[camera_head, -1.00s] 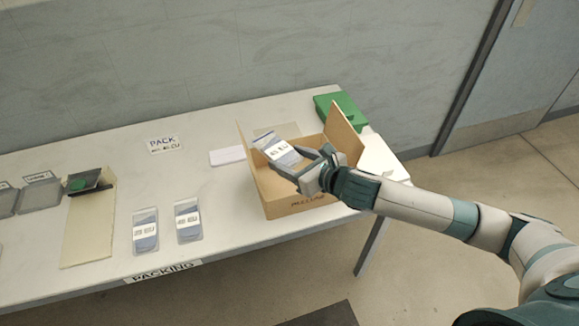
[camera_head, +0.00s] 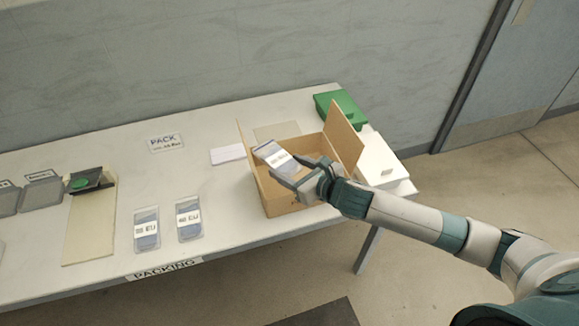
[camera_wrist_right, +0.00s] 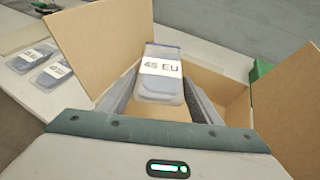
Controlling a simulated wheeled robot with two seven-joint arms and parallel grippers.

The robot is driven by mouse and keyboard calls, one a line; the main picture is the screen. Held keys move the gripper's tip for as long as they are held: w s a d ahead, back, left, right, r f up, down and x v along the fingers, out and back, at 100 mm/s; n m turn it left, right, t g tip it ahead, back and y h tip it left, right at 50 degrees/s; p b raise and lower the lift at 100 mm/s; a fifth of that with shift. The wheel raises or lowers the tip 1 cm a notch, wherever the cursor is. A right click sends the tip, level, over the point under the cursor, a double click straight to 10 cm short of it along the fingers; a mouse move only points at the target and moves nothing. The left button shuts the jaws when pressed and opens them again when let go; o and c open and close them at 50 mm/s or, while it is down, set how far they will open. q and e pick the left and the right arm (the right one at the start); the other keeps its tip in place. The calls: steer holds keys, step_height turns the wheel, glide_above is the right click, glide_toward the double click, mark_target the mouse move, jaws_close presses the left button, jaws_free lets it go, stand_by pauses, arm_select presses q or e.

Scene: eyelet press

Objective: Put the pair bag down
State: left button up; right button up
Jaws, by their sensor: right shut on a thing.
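The pair bag (camera_head: 273,156) is a clear bag with a blue-grey content and a white label; the label shows "EU" in the right wrist view (camera_wrist_right: 160,70). My right gripper (camera_head: 294,171) is shut on its near end. The bag is tilted, over the open top of a cardboard box (camera_head: 275,204). In the right wrist view it sits between the two fingers, with the box (camera_wrist_right: 232,92) open behind and below it. I cannot tell whether the bag touches the box. My left gripper is not in view.
Two similar bags lie on the table left of the box, one (camera_head: 146,231) beside the other (camera_head: 189,220). The box flaps (camera_head: 343,139) stand up at its sides. A green box (camera_head: 341,108) and a white box (camera_head: 381,160) are at right.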

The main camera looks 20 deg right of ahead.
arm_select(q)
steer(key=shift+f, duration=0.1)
arm_select(e)
steer(key=shift+f, duration=0.6)
steer(key=o, duration=1.1)
steer(key=shift+o, duration=0.2)
steer(key=shift+r, duration=0.1)
steer(key=shift+r, duration=0.55)
steer(key=shift+s+d, duration=0.15)
steer(key=shift+s, duration=0.15)
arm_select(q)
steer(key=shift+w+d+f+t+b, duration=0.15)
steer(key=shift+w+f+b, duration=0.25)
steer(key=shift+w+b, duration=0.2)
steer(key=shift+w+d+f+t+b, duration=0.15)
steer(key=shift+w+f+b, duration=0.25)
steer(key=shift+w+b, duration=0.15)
arm_select(e)
steer(key=v, duration=1.1)
steer(key=shift+r, duration=0.2)
